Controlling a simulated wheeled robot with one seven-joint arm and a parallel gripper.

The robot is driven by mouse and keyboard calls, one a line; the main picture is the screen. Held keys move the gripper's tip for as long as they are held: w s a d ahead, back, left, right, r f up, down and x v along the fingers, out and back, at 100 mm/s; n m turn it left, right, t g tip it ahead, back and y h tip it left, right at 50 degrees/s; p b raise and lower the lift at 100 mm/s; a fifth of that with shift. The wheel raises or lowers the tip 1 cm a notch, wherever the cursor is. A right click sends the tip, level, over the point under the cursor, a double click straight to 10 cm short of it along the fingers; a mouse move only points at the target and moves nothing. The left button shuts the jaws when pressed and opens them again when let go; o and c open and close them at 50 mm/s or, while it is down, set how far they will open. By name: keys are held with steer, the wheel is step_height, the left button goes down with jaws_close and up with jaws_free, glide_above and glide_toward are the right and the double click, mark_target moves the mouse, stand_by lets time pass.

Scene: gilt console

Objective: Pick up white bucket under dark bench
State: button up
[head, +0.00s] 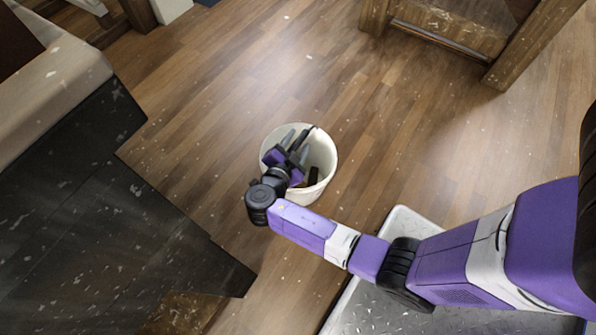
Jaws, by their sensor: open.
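A white bucket (326,156) stands on the wooden floor near the middle of the head view. My gripper (298,144) is over the bucket's opening, with its fingers apart and nothing seen between them. The gripper and wrist hide part of the bucket's left side and inside. A dark brown piece shows inside the bucket, too small to identify. I cannot tell whether the fingers touch the rim. The dark bench (95,190) is at the left, and the bucket stands in the open to its right.
Wooden furniture with a metal bar (440,38) stands at the top right. A white object (173,9) is at the top left. A grey tray-like surface with a pale rim (402,212) lies below my arm. The floor above and right of the bucket is clear.

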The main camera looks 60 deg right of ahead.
steer(key=shift+d, duration=0.15)
jaws_close()
steer(key=shift+r, duration=0.1)
